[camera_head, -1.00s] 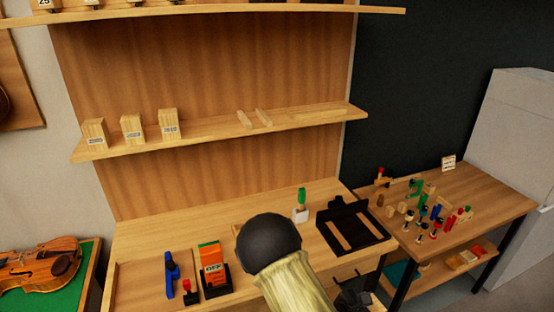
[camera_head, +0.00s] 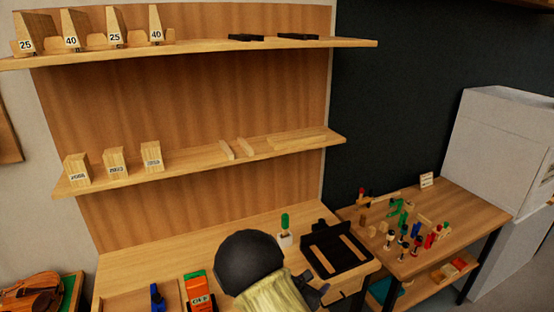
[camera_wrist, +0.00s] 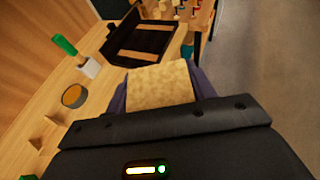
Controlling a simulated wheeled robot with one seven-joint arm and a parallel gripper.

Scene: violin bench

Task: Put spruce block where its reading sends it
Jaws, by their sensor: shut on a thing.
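A pale wooden block (camera_wrist: 160,84), which looks like the spruce block, sits between the jaws of my gripper (camera_wrist: 160,95) in the wrist view. My gripper is shut on it, above the bench. In the head view my dark gripper (camera_head: 314,290) shows only partly behind my arm, and the block cannot be made out there. Three labelled pale blocks (camera_head: 115,160) stand on the left of the lower shelf (camera_head: 200,162); their labels are too small to read surely. The upper shelf (camera_head: 200,52) carries upright wooden pieces marked 25, 40, 25 and 40 (camera_head: 114,27).
A black tray (camera_head: 337,250) lies on the bench, with a green-handled tool in a white holder (camera_head: 285,230) beside it. An orange box (camera_head: 200,293) and a blue tool (camera_head: 157,297) are at the front left. The right table (camera_head: 455,215) is crowded with small tools.

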